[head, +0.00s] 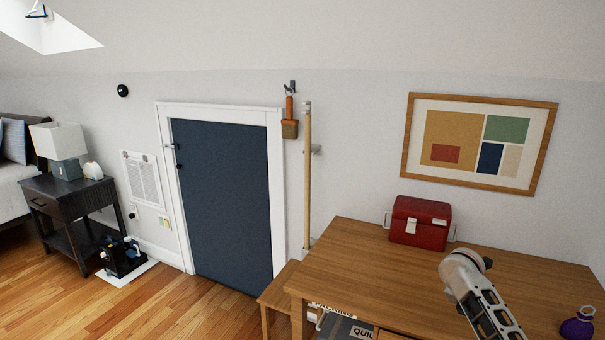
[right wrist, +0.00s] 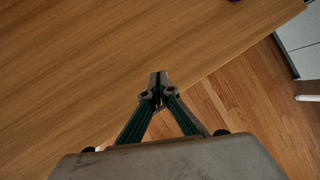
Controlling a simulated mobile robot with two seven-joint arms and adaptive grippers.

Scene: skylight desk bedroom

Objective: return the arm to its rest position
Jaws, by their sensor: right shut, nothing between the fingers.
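My right gripper (right wrist: 158,90) shows in the right wrist view with its fingertips together and nothing between them. It appears above the front edge of the wooden desk (right wrist: 70,60), with floor visible beyond the edge. In the head view, part of my right arm shows over the right half of the desk (head: 365,255). The right fingertips cannot be made out there. My left arm and gripper are not in view.
A red box (head: 420,221) stands at the desk's back, and a purple pouch (head: 577,324) lies at its right. A wooden stool (head: 273,293) is against the desk's left side. The desk's middle is clear. A white-and-grey unit (right wrist: 302,45) stands beyond the floor (right wrist: 225,110).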

